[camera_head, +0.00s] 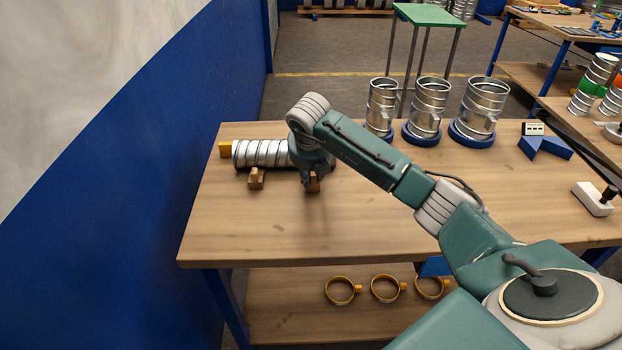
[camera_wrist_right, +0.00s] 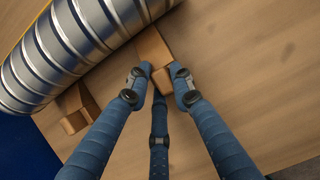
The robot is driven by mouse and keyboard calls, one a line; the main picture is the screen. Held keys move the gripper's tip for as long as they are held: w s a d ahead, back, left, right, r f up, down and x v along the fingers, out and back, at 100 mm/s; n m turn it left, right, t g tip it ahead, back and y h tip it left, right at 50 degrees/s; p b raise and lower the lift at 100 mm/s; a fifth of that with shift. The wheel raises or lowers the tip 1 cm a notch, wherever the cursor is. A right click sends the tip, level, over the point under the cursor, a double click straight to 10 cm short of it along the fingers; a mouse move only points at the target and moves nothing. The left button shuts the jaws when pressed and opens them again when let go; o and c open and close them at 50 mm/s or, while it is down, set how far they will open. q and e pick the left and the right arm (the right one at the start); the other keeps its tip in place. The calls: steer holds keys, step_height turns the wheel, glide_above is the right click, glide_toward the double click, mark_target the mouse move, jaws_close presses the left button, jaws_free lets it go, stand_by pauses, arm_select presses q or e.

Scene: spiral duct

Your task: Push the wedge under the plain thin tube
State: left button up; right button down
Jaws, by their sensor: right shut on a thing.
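A silver spiral-ribbed tube (camera_head: 262,153) lies on its side at the left of the wooden table; it also shows at the upper left of the wrist view (camera_wrist_right: 62,52). My right gripper (camera_head: 313,183) points down at the tube's right end, hiding that end in the head view. It is shut on a brown wooden wedge (camera_wrist_right: 153,48), whose far end reaches the tube's side; whether it goes beneath cannot be told. A second brown wedge (camera_head: 256,178) sits against the near side of the tube, further left. My left gripper is not in view.
A blue angled piece (camera_head: 545,147) is at the right. The table front (camera_head: 260,230) is clear.

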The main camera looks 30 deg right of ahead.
steer(key=shift+w+d+b, duration=0.3)
steer(key=shift+w+d, duration=0.05)
steer(key=shift+w, duration=0.25)
steer(key=c, duration=1.4)
jaws_free()
steer(key=shift+c, duration=0.2)
steer(key=v, duration=1.2)
